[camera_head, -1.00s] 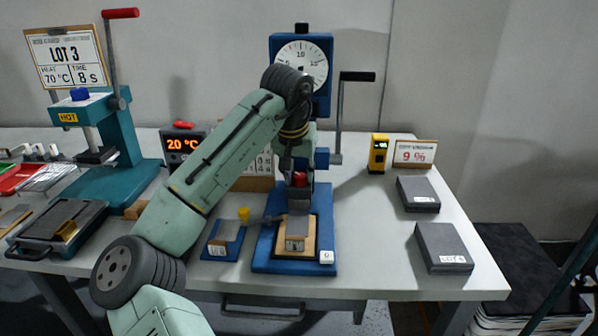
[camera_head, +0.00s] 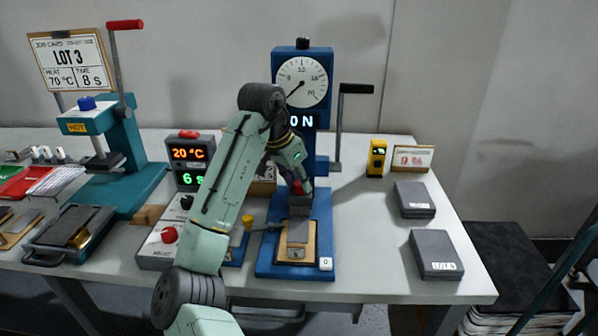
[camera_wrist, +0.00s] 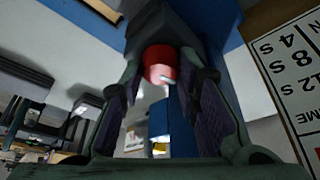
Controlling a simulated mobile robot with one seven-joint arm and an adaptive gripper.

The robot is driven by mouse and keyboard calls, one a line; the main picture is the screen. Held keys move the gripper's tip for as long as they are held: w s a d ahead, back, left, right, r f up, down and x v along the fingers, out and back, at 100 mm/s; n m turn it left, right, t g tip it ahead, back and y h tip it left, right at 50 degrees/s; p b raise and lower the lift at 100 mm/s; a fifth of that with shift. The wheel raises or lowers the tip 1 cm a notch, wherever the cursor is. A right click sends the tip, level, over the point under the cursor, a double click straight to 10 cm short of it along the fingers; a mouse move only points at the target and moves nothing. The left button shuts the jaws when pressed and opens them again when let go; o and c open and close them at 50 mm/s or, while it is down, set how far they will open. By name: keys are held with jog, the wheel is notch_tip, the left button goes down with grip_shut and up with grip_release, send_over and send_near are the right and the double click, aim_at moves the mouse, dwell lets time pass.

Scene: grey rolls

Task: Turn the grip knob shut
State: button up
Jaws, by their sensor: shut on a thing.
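The grip knob (camera_head: 297,188) is a small red cylinder on the front of the blue press-like tester (camera_head: 322,232), above a wooden block (camera_head: 296,243) on its base. My gripper (camera_head: 303,183) reaches the knob from above and is shut on it. In the wrist view the red knob (camera_wrist: 160,63) sits between the tips of my gripper's fingers (camera_wrist: 168,72). A dark jaw piece (camera_head: 300,204) lies just under the knob. My arm partly hides the tester's column.
A side lever (camera_head: 340,125) stands right of the tester. A yellow device (camera_head: 376,158), a small card (camera_head: 411,159) and two grey blocks (camera_head: 436,254) (camera_head: 413,199) are on the right. A control box (camera_head: 189,160) and a teal press (camera_head: 118,160) stand on the left.

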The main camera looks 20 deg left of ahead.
jog(key=shift+m+g+h+p, duration=0.3)
jog(key=shift+m+h+p, duration=0.2)
jog(key=shift+m+p, duration=0.85)
jog(key=shift+m, duration=0.45)
jog(key=o, duration=1.2)
jog(key=shift+c, duration=0.2)
jog(key=v, duration=1.2)
jog(key=shift+w, duration=0.1)
